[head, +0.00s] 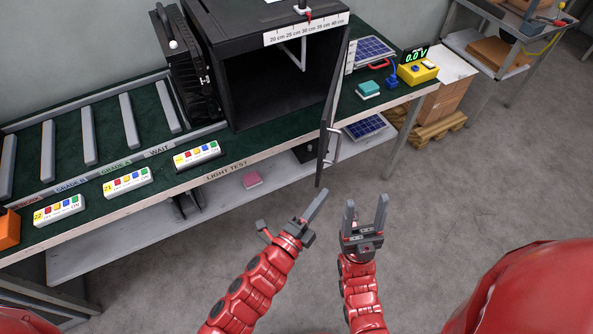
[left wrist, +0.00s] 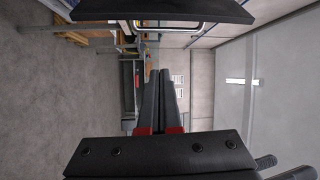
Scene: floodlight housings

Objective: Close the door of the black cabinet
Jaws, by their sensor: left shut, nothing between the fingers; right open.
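The black cabinet (head: 226,72) stands on the green bench in the head view, its front open and its inside dark. Its door (head: 338,88) is swung wide open on the right side, seen nearly edge-on and jutting past the bench front. A metal handle (head: 333,146) is on the door. My left gripper (head: 323,194) is shut and empty, just below the door's lower end and apart from it. In the left wrist view its fingers (left wrist: 160,74) are together; a dark panel, seemingly the door (left wrist: 160,9), crosses the top. My right gripper (head: 365,202) is open and empty, right of the left one.
Labelled button boxes (head: 127,182) line the bench front. A black floodlight housing (head: 187,65) stands left of the cabinet. Right of the door are a solar panel (head: 370,49), a teal block (head: 368,89) and a yellow meter (head: 417,73). The floor before the bench is clear.

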